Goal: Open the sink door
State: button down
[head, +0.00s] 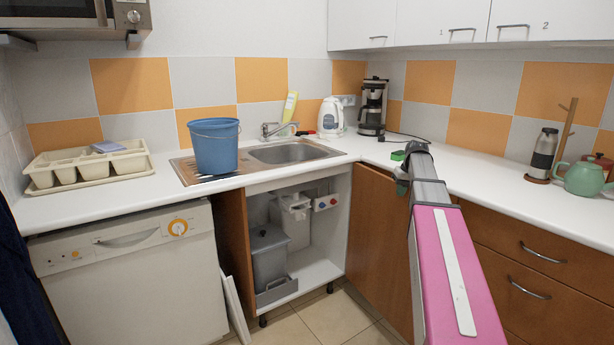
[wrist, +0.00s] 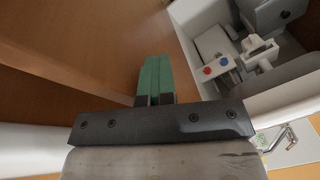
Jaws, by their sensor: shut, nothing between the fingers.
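The cabinet under the sink (head: 290,149) stands open at the front, with its inside showing. A brown wooden panel (head: 375,225) stands at the right of that opening; I cannot tell whether it is the swung-out sink door or a fixed front. It also fills much of the wrist view (wrist: 105,45). My gripper (head: 398,156) is at the counter edge above this panel, partly hidden by my arm. In the wrist view, its green fingers (wrist: 154,75) are shut together and empty in front of the wood. I cannot tell whether they touch it.
Grey bins (head: 270,255) and a red-and-blue-knobbed fitting (head: 326,202) are inside the cabinet. A blue bucket (head: 214,146) stands on the drainer. A dishwasher (head: 125,265) is left, drawers (head: 530,270) right. The tiled floor (head: 335,315) before the cabinet is clear.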

jog(key=d+r+h, duration=0.1)
jog(key=d+r, duration=0.3)
jog(key=r, duration=0.3)
jog(key=shift+w+r+t+h, duration=0.3)
jog(key=shift+w+r+h, duration=0.05)
jog(key=shift+h, duration=0.05)
